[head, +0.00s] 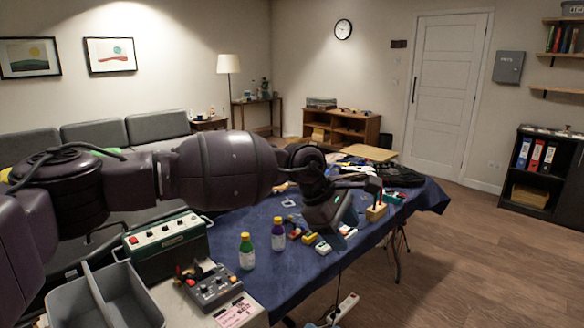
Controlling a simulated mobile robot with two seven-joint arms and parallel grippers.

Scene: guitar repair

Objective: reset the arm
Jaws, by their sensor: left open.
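My left arm comes in from the left and reaches across over the blue-covered table (262,290). My left gripper (345,228) hangs pointing down above the middle of the table, near small parts and tools. It is open, and I see nothing held in it. The exact gap between its fingers is hard to make out at this size. My right gripper is not in view.
A green amplifier-like box (168,250), a control box (214,288) and a grey bin (120,300) are at front left.

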